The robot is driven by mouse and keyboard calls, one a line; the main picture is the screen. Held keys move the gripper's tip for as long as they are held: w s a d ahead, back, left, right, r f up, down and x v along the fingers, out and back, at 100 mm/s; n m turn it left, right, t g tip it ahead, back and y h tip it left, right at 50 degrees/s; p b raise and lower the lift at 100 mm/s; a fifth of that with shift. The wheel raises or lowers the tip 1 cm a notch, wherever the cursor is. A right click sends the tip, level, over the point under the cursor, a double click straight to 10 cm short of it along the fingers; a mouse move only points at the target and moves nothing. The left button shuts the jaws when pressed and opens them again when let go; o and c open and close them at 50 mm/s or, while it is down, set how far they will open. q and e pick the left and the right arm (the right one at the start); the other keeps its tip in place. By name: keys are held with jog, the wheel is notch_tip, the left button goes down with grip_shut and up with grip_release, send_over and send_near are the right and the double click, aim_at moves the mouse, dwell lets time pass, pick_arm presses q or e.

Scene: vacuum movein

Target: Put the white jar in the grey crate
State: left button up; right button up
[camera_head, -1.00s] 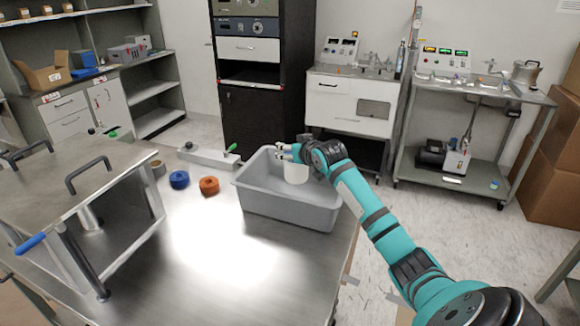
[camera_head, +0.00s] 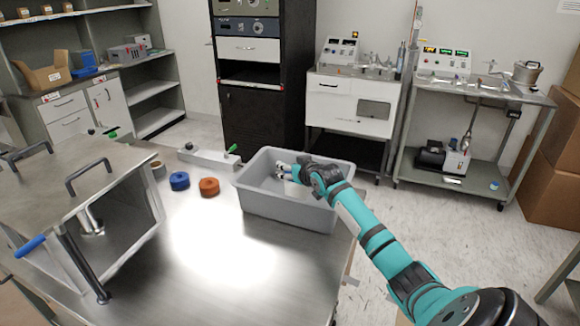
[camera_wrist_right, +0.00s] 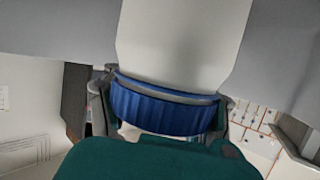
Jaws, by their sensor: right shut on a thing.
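The grey crate (camera_head: 285,212) stands on the metal table, open side up. My right gripper (camera_head: 284,172) is inside the crate's outline, over its opening. It is shut on the white jar (camera_head: 293,189), which shows only partly behind the crate's front wall and below my wrist. In the right wrist view, the jar's white body (camera_wrist_right: 180,45) and blue ribbed lid (camera_wrist_right: 165,108) are between my fingers (camera_wrist_right: 162,105), with grey crate walls on both sides. Whether the jar touches the crate floor is hidden. My left gripper is not in view.
A blue roll (camera_head: 179,181) and an orange-brown roll (camera_head: 209,187) lie left of the crate. A metal box with handles (camera_head: 85,200) fills the table's left side. The table front (camera_head: 230,270) is clear.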

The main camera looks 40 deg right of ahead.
jog(key=o, duration=1.8)
jog(key=v, duration=0.8)
jog(key=r+v, duration=0.1)
jog(key=v, duration=0.3)
jog(key=shift+b, duration=0.3)
